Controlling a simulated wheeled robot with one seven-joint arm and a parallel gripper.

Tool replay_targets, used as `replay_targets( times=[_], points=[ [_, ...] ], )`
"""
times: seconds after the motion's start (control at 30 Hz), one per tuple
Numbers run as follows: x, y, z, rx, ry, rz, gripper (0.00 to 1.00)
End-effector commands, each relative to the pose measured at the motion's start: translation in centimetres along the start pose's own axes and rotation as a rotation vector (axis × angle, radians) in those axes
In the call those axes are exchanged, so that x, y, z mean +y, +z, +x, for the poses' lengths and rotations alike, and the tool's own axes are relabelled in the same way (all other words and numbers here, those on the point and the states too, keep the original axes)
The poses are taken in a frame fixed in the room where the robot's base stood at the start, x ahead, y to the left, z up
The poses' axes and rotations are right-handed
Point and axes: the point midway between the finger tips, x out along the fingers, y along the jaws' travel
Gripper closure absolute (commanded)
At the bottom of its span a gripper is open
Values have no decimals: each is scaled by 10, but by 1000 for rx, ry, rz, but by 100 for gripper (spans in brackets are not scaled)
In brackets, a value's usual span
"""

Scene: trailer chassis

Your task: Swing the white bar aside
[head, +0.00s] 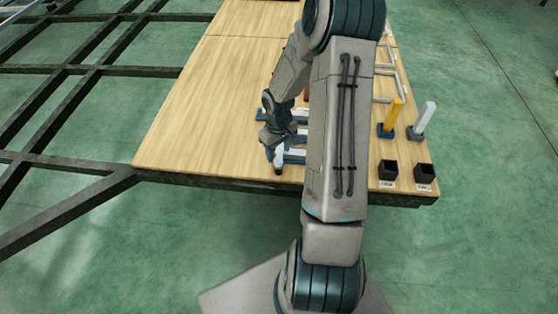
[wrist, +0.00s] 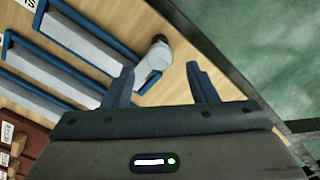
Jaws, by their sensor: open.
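A short white bar (wrist: 150,66) with a dark rounded end shows in the wrist view at the table edge. It also shows in the head view (head: 279,158), below my gripper. My gripper (wrist: 162,86) is open, its two dark fingers apart, with the white bar's end between or just beyond them in the picture. I cannot tell whether the fingers touch it. In the head view my gripper (head: 274,150) points down over the table's near part. My arm hides part of the area to its right.
Long pale blocks in blue frames (wrist: 88,43) lie beside the bar. Reddish-brown blocks (wrist: 22,138) are at lower left. On the wooden table (head: 200,110) stand a yellow post (head: 393,114), a white post (head: 424,117) and two black boxes (head: 388,170) (head: 424,171). The table's left is clear.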

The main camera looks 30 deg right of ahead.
Motion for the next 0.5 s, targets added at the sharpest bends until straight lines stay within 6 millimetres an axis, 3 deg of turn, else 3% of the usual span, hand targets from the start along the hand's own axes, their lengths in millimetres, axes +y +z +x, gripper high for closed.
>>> replay_targets(
  times=[0.03, 0.2, 0.5],
  points=[
    [-1, 0, 14, -3, -2, -2, 48],
    [0, 0, 34, -2, -1, 0, 48],
    [0, 0, 43, 0, 0, 0, 48]
  ],
)
